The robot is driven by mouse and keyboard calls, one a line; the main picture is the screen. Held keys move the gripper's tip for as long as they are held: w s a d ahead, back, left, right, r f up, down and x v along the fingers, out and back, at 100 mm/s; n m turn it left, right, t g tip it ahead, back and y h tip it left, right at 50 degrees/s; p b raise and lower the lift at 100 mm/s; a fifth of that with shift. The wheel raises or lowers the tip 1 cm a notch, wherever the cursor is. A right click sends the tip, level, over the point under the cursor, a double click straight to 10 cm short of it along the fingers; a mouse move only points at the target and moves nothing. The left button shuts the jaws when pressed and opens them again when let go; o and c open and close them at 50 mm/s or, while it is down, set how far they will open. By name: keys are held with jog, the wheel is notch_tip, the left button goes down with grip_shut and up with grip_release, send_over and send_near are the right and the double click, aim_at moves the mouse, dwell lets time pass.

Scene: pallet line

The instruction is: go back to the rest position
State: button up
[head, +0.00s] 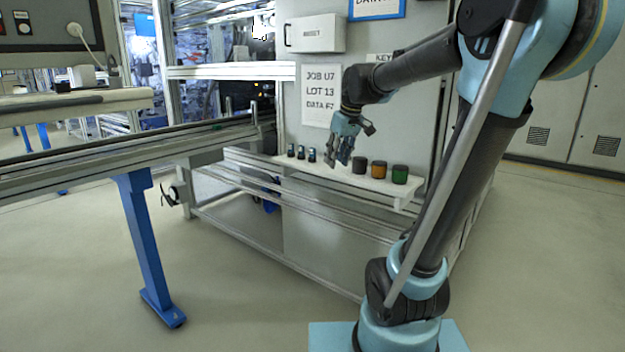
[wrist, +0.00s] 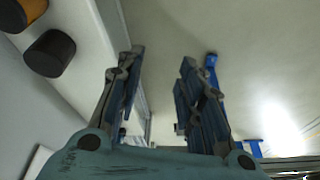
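My gripper (head: 338,163) hangs in front of the cabinet, just above the white shelf (head: 342,176), between two groups of objects. In the wrist view its fingers (wrist: 162,58) are spread apart with only floor and a shelf edge visible between them, so it is open and empty. My arm reaches in from the right of the head view.
On the shelf stand a black cylinder (head: 359,166), an orange one (head: 379,169) and a green one (head: 400,174). Three small dark pieces (head: 301,152) stand on its left. A conveyor rail (head: 120,160) with a blue leg (head: 147,245) runs at left. The front floor is clear.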

jog(key=s+d+f+m+h, duration=0.1)
jog(key=s+d+f+m, duration=0.2)
jog(key=s+f, duration=0.7)
jog(key=s+d+f+m+h, duration=0.1)
jog(key=s+d+f+m, duration=0.2)
jog(key=s+d+f, duration=0.5)
jog(key=s+f, duration=0.2)
jog(key=s, duration=0.4)
jog(key=shift+s+f+m+g, duration=0.25)
jog(key=shift+s+m+g, duration=0.05)
jog(key=shift+s, duration=0.05)
jog(key=shift+a, duration=0.1)
